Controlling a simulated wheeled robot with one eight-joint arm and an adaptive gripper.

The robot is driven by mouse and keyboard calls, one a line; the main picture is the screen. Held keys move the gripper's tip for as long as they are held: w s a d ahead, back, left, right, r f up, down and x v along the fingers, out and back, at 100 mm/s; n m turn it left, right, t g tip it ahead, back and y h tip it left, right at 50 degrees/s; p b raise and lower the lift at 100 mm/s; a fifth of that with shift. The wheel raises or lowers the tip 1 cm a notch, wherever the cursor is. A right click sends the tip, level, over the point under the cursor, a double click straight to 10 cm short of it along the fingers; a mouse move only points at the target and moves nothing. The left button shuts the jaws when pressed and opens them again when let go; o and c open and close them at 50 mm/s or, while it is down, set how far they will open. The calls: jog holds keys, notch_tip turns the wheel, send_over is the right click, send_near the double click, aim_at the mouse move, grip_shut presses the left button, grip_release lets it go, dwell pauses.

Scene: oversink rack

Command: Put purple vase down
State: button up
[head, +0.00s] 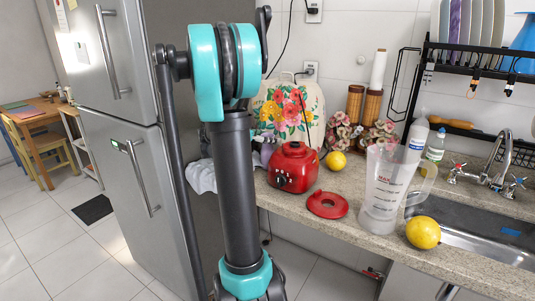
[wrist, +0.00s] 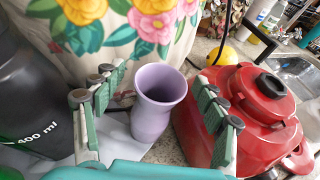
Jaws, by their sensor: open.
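The purple vase (wrist: 155,112) stands upright in the wrist view, its round mouth facing up towards the camera. It appears to rest on the speckled counter, with a white cloth at its left. My gripper (wrist: 157,88) is open, with one finger pair on the left of the vase and the other on the right. Gaps show between the vase and the fingers. In the head view my arm hides most of this spot, and my gripper cannot be made out there.
A red blender base (head: 293,167) stands close to the vase's right. A floral cover (head: 290,108) rises behind it, and a dark container (wrist: 30,95) stands at left. A red lid (head: 327,204), clear jug (head: 384,190), lemon (head: 423,232) and sink (head: 480,235) lie further right.

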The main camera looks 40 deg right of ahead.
grip_shut()
dwell(0.3)
jog(key=shift+r, duration=0.1)
